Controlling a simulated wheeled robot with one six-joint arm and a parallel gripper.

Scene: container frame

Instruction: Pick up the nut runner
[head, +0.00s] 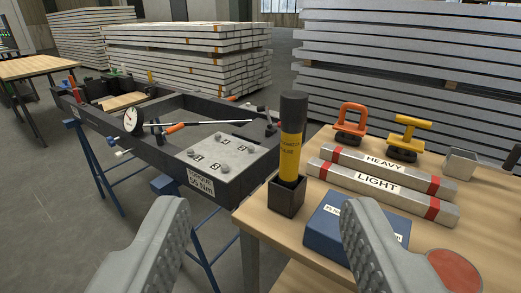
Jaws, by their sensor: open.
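An upright cylinder with a black top and a yellow lower body stands in a small dark square holder (286,198) at the table's near left corner. I take it to be the nut runner (291,140); its small lettering is not clearly readable. Its lower end is hidden inside the holder. My gripper (265,212) is open and empty, its two grey ribbed fingers wide apart in the foreground.
On the wooden table (270,225) are a blue box (335,240), bars marked LIGHT (377,186) and HEAVY (385,163), and orange (350,125) and yellow (408,135) handled tools. Left stands a dark frame (150,150) with a dial tool (132,120) and numbered plate.

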